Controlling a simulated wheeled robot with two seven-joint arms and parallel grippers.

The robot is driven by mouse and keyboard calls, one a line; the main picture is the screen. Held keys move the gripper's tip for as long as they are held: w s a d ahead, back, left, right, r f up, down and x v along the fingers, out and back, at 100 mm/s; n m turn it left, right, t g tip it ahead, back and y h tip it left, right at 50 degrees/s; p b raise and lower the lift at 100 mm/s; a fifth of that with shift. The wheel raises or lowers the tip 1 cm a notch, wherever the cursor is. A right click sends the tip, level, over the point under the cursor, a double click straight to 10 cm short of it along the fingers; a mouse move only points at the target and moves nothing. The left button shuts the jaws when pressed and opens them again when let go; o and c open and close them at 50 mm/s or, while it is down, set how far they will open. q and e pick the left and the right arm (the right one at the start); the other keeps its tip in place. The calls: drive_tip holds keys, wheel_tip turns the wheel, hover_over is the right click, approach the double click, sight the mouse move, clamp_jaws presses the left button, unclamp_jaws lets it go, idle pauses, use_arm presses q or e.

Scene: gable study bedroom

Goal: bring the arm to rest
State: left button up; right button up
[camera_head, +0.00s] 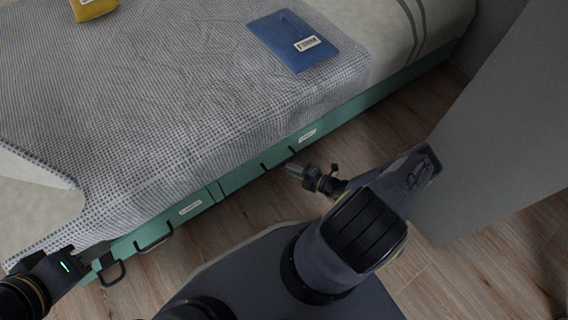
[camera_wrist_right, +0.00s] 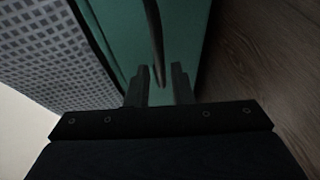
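My right gripper (camera_head: 293,170) is low beside the green front of the bed base, close to a dark handle (camera_head: 279,157). In the right wrist view its two fingers (camera_wrist_right: 158,86) stand apart with a gap between them. The dark handle (camera_wrist_right: 154,35) shows in line with that gap; I cannot tell how far it is from the fingertips. Nothing is seen gripped. My left gripper (camera_head: 92,254) is at the lower left, near the bed base and another black handle (camera_head: 112,273). Its fingers are too dark to read.
A bed with a checked grey cover (camera_head: 170,90) fills the upper left. A blue folder (camera_head: 283,30) and a yellow item (camera_head: 93,8) lie on it. Its green base (camera_head: 235,177) has several handles. A grey panel (camera_head: 510,130) stands at right. Wooden floor (camera_head: 490,265) is clear at lower right.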

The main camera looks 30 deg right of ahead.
drive_tip(key=shift+s+d, duration=0.25)
drive_tip(key=shift+s, duration=0.25)
drive_tip(key=w+a+r+n+g+y, duration=0.15)
drive_tip(key=r+n+g, duration=0.25)
drive_tip(key=r+n, duration=0.7)
drive_tip(key=w+r+n+g+y, duration=0.35)
drive_tip(key=r+n, duration=0.55)
drive_tip(key=r, duration=0.3)
drive_tip(key=s+a+r+n+g+h, duration=0.2)
drive_tip(key=s+r+n, duration=0.1)
drive_tip(key=r+n, duration=0.4)
drive_tip(key=s+a+r+n+g+h, duration=0.1)
drive_tip(key=s+a+r+n+g, duration=0.1)
drive_tip(key=r+n, duration=0.5)
drive_tip(key=s+a+r+n+t+h, duration=0.2)
drive_tip(key=s+r+n+h, duration=0.1)
drive_tip(key=s+r+n, duration=0.4)
drive_tip(key=s+a+r+n+t+h, duration=0.1)
drive_tip(key=s+a+r+n+h, duration=0.15)
drive_tip(key=s+r+n, duration=0.5)
wheel_tip(320, 180, up, 34)
drive_tip(key=s+p, duration=0.1)
drive_tip(key=p, duration=3.5)
drive_tip(key=shift+s+r+m+p, duration=0.25)
drive_tip(key=shift+s+m+p, duration=0.05)
drive_tip(key=shift+s+m, duration=0.05)
